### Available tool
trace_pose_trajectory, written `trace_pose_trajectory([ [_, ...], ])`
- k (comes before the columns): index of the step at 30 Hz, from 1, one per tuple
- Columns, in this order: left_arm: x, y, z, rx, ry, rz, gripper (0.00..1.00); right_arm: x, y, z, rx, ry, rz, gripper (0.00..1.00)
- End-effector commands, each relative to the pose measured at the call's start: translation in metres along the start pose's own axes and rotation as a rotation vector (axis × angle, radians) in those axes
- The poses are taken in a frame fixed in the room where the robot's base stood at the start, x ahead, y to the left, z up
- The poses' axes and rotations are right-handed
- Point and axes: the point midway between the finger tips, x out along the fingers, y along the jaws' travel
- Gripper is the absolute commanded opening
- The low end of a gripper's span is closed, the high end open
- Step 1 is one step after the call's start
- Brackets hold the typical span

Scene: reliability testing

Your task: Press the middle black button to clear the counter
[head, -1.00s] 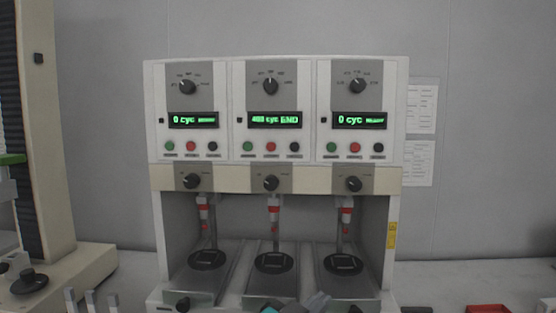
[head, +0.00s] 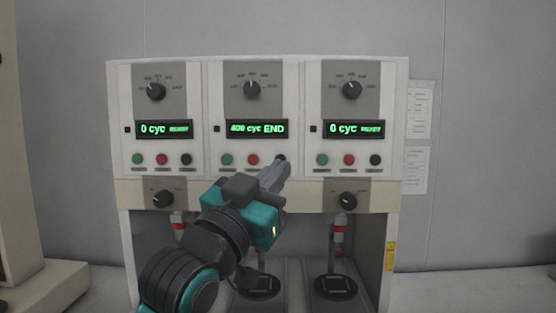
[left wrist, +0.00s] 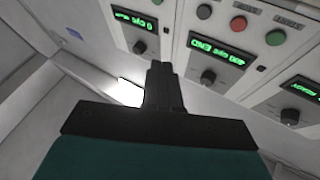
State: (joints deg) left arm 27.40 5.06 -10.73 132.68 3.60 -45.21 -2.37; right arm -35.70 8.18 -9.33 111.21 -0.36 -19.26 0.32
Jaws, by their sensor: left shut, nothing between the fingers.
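The tester's middle panel has a display (head: 258,129) reading "400 cyc END". Below it sit a green button (head: 227,160), a red button (head: 253,159) and the middle black button (head: 281,158). My left gripper (head: 277,172) is shut and empty, reaching up from below. Its fingertips overlap the lower part of the black button in the head view; I cannot tell if they touch. In the left wrist view the panel appears upside down, with the black button (left wrist: 204,11) up and right of the closed fingertips (left wrist: 160,66). My right gripper is not in view.
The left display (head: 164,129) and right display (head: 354,129) read "0 cyc", each with its own three buttons below. Knobs such as the right lower one (head: 347,201) stick out beneath. Papers (head: 418,110) hang on the wall at the right.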

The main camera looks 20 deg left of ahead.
Motion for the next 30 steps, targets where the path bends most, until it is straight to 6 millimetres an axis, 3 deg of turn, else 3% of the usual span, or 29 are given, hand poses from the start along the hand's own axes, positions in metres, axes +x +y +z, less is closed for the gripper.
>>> trace_pose_trajectory([
  [8,0.009,-0.004,0.006,0.001,-0.001,0.001,0.00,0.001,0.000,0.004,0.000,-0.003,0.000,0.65],
  [21,0.056,-0.030,0.030,0.001,-0.002,0.001,0.00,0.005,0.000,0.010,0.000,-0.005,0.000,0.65],
  [30,0.070,-0.038,0.038,0.001,-0.001,0.000,0.00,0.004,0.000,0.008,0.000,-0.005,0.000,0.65],
])
